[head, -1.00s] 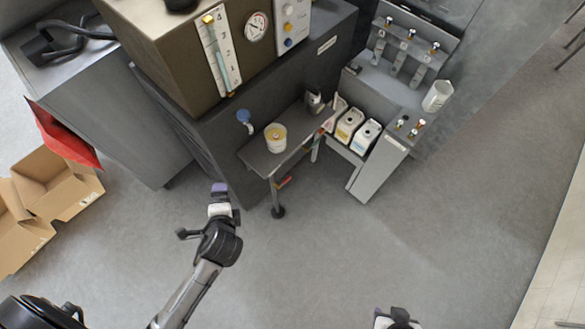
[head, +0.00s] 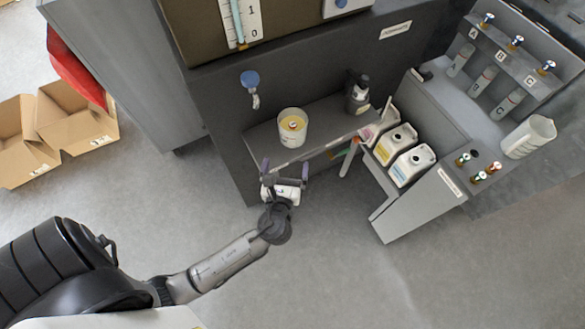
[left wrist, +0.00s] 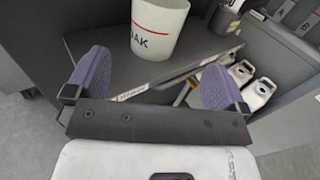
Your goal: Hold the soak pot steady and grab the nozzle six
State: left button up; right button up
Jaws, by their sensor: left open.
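The soak pot (head: 292,130) is a white cup with yellowish contents and a small brass-coloured piece showing inside. It stands upright on a small grey shelf (head: 330,127). In the left wrist view the pot (left wrist: 157,28) shows a red line and the letters "AK", ahead between the fingers. My left gripper (head: 285,168) is open and empty, at the shelf's front edge, just short of the pot and not touching it. Its purple fingers (left wrist: 153,80) are spread wide. Which piece is nozzle six I cannot tell. My right gripper is not in view.
A blue-knobbed tap (head: 250,82) is on the wall behind. White jugs (head: 411,163), brass-topped fittings (head: 479,176) and a white beaker (head: 530,137) are at right. Open cardboard boxes (head: 75,118) lie at left.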

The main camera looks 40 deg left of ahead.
pick_arm(q)
jog(key=b, duration=0.3)
send_near(295, 113)
jog(key=x, duration=0.5)
jog(key=shift+w+f, duration=0.1)
jog(key=c, duration=0.7)
jog(key=shift+c, duration=0.2)
